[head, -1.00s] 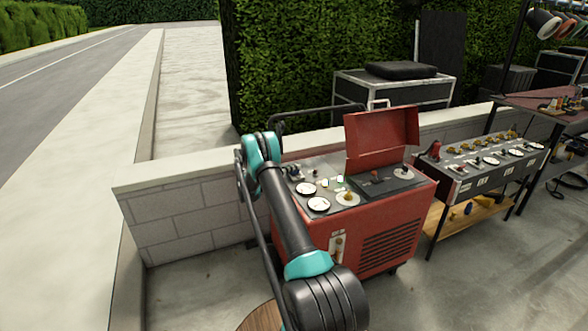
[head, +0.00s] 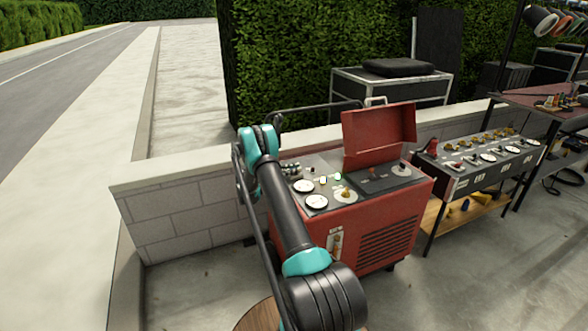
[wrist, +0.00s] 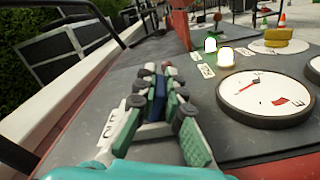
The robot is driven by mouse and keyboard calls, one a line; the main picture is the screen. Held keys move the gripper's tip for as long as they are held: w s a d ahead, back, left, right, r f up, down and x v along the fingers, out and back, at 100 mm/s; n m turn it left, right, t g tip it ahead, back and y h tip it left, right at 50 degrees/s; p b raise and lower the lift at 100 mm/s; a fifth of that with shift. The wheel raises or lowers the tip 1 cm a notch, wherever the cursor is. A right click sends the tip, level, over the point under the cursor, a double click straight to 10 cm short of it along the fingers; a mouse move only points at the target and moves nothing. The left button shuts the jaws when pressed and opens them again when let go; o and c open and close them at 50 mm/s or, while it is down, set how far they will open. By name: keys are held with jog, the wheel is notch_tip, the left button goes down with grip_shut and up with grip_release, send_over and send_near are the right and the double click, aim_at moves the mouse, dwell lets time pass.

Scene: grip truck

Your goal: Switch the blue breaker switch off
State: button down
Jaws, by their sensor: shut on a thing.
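The blue breaker switch (wrist: 157,100) shows as a dark blue upright piece in the wrist view, on the grey top of the red machine (head: 375,228). My gripper (wrist: 159,84) is shut on it, with green-padded fingers on both sides. The fingers hide most of the switch, so I cannot tell its position. In the head view my gripper (head: 291,169) is small at the panel's left end, and the blue switch cannot be made out there.
Round white gauges (wrist: 265,95) stand close to the right of my gripper. Two small lamps (wrist: 226,57), one green and one whitish, and a yellow knob (wrist: 286,37) lie beyond. A raised red lid (head: 378,137) stands behind the panel. A low block wall (head: 190,208) runs behind the machine.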

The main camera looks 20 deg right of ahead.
jog(key=shift+f+m, duration=0.1)
jog(key=shift+m, duration=0.2)
jog(key=c, duration=1.6)
grip_release()
jog(key=a, duration=1.2)
jog(key=shift+s, duration=0.25)
